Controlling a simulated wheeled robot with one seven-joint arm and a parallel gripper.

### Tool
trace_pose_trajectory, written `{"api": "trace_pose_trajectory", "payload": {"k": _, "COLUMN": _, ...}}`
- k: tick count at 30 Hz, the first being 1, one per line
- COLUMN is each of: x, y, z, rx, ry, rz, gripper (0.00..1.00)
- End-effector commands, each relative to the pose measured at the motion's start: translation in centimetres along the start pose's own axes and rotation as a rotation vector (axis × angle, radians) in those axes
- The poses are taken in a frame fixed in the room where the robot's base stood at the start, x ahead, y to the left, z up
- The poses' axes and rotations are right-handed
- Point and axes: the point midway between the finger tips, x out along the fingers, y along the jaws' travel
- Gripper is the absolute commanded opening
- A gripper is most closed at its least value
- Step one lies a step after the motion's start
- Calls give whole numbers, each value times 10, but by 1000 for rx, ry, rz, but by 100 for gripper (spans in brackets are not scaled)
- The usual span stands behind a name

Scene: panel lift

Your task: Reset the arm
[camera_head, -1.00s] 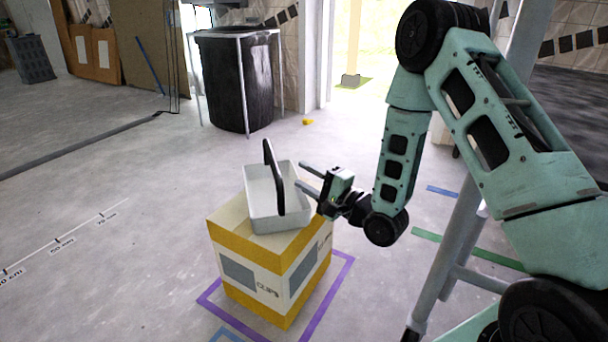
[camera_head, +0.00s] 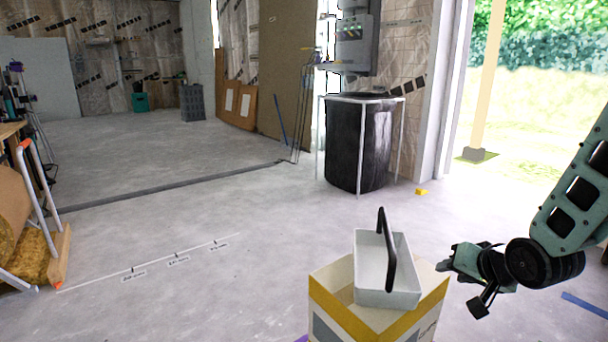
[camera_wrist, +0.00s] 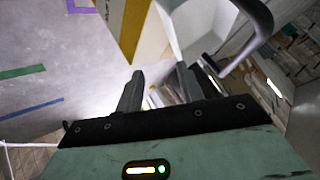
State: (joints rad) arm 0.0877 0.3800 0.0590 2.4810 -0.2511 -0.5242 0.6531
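My gripper (camera_head: 444,265) is to the right of the cardboard box (camera_head: 430,306), near the white tray, and looks clear of both. In the wrist view its two dark fingers (camera_wrist: 160,80) are spread apart with nothing between them. The white tray (camera_head: 402,299) sits on top of the box, with its black handle (camera_head: 388,252) standing up. The tray (camera_wrist: 203,25) and handle (camera_wrist: 255,48) also show beyond the fingers in the wrist view. My arm reaches in from the right edge; the lower box is cut off by the frame.
A black barrel (camera_head: 358,145) in a white frame stands behind. A small yellow object (camera_head: 421,191) lies on the floor nearby. A rack with rolls (camera_head: 30,225) is at the left. Open floor (camera_head: 200,210) lies between. Blue tape (camera_head: 584,304) marks the floor at right.

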Motion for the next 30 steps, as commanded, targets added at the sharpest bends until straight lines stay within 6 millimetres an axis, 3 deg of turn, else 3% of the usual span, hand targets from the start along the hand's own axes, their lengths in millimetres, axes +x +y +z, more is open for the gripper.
{"api": "trace_pose_trajectory", "payload": {"k": 6, "x": -62, "y": 23, "z": 26, "rx": -240, "ry": -223, "rz": 195, "gripper": 38}}
{"api": "trace_pose_trajectory", "payload": {"k": 15, "x": -134, "y": 32, "z": 70, "rx": -426, "ry": -518, "rz": 243, "gripper": 38}}
{"api": "trace_pose_trajectory", "payload": {"k": 23, "x": -195, "y": -65, "z": 96, "rx": -655, "ry": -653, "rz": 119, "gripper": 38}}
{"api": "trace_pose_trajectory", "payload": {"k": 30, "x": -271, "y": -134, "z": 134, "rx": -897, "ry": -777, "rz": 19, "gripper": 38}}
